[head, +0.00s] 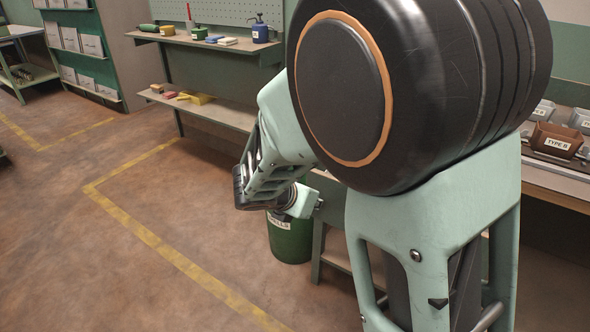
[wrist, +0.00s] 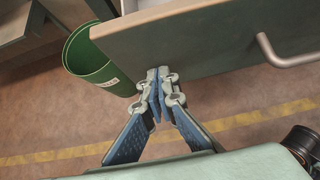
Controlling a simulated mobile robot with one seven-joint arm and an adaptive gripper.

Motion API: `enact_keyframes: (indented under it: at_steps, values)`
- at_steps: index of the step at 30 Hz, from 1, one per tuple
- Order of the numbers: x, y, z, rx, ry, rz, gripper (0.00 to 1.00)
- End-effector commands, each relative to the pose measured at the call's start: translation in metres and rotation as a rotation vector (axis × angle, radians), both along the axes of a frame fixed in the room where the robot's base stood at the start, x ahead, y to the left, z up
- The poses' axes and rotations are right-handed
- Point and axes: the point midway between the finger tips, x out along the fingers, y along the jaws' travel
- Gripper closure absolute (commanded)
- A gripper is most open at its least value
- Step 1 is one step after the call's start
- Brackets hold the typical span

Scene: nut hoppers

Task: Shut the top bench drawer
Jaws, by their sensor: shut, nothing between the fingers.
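A grey-green drawer front (wrist: 205,40) spans the upper right of the wrist view. A pale bar handle (wrist: 283,57) is on its face, toward the right. A lighter surface shows behind the panel's upper edge; how far the drawer stands out is unclear. My gripper (wrist: 158,80) is shut and empty, its fingertips together at the left part of the panel's lower edge in the picture, left of the handle. I cannot tell whether they touch it. In the head view my arm hides the drawer and the fingertips.
A green bin (head: 290,242) stands on the floor beside the bench; it also shows left of the panel in the wrist view (wrist: 88,58). A brown Type B hopper (head: 556,141) sits on the bench at right. Shelves (head: 215,112) stand behind. The floor at left is clear.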

Motion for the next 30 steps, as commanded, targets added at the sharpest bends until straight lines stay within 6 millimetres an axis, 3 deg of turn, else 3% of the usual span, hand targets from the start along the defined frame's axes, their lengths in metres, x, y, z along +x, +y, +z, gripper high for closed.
enact_keyframes:
  at_steps: [9, 18, 24, 30]
  values:
    - [0.074, -0.056, 0.003, -0.003, -0.001, -0.006, 1.00]
    - [0.132, -0.098, 0.004, -0.002, 0.000, -0.004, 1.00]
    - [0.158, -0.116, 0.003, -0.001, 0.000, -0.002, 1.00]
    - [0.171, -0.125, 0.001, -0.001, 0.000, -0.001, 1.00]
